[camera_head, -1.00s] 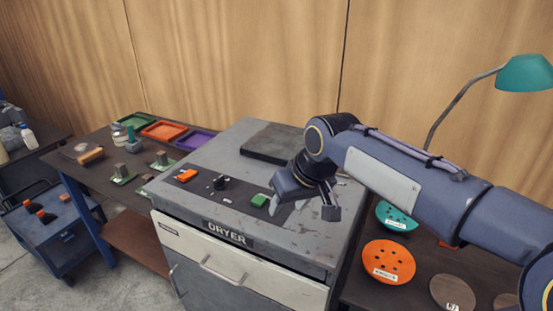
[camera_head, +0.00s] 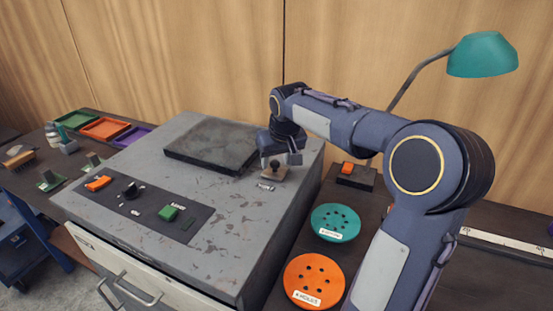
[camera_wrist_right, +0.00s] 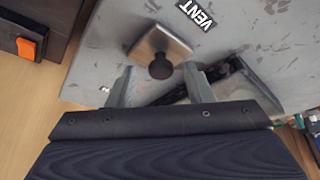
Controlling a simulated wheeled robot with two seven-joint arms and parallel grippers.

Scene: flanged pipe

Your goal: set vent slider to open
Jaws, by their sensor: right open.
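The vent slider shows in the right wrist view as a dark round knob (camera_wrist_right: 160,67) on a square metal plate (camera_wrist_right: 166,45), beside a label reading VENT (camera_wrist_right: 196,14). In the head view the knob and its plate (camera_head: 274,171) sit at the right back of the dryer's grey top (camera_head: 225,235). My right gripper (camera_head: 280,160) is open just above the plate. In the right wrist view its two fingers (camera_wrist_right: 158,84) stand apart, with the knob just beyond and between their tips. I cannot tell whether they touch it. My left gripper is not in view.
A dark slab (camera_head: 210,145) lies on the dryer top left of the gripper. A control panel (camera_head: 150,206) is at the front. Teal (camera_head: 335,222) and orange (camera_head: 314,282) discs and an orange switch on a box (camera_head: 356,178) are to the right. A teal lamp (camera_head: 482,55) rises behind.

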